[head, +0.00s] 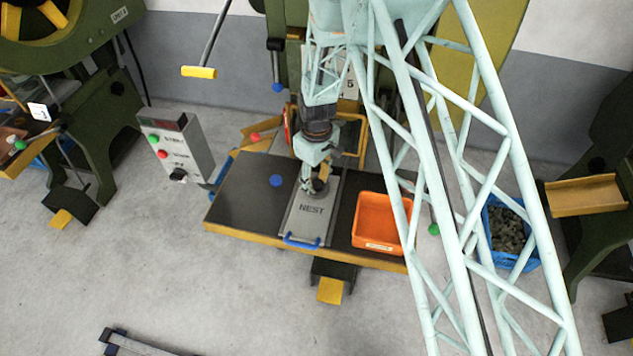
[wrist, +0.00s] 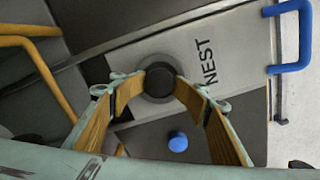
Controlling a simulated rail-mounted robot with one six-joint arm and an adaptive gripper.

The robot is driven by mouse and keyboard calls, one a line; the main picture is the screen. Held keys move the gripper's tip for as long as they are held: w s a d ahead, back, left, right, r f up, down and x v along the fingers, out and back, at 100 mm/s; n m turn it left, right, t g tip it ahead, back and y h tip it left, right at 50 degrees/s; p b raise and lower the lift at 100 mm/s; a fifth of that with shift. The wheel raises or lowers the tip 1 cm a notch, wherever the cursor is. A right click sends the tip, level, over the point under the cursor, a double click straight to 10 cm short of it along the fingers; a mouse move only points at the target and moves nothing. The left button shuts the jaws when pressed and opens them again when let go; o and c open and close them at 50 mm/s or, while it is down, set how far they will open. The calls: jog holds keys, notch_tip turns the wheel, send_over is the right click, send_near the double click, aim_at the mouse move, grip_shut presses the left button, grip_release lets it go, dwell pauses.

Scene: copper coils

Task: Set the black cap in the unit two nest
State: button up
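The black cap (wrist: 160,76) is between my two fingertips in the wrist view, with a finger against each side. My gripper (wrist: 162,82) is shut on it and points down at the grey nest plate (wrist: 235,62) marked NEST. The cap lies over a round grey seat (wrist: 158,97) in the plate. I cannot tell whether it rests in the seat or is held just above. In the head view my gripper (head: 318,184) is over the upper part of the nest plate (head: 303,225), and the cap is mostly hidden there.
An orange tray (head: 379,222) stands right of the plate on the dark bench (head: 243,192). A blue knob (head: 276,181) sits left of it. The plate has a blue handle (head: 301,243) in front. A control box (head: 178,147) stands to the left.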

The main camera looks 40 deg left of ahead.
aim_at(317, 183)
jog(key=shift+w+r+p, duration=0.1)
jog(key=shift+r+p, duration=0.45)
jog(key=shift+r, duration=0.45)
notch_tip(317, 183, up, 11)
jog(key=shift+r, duration=0.15)
dwell(0.8)
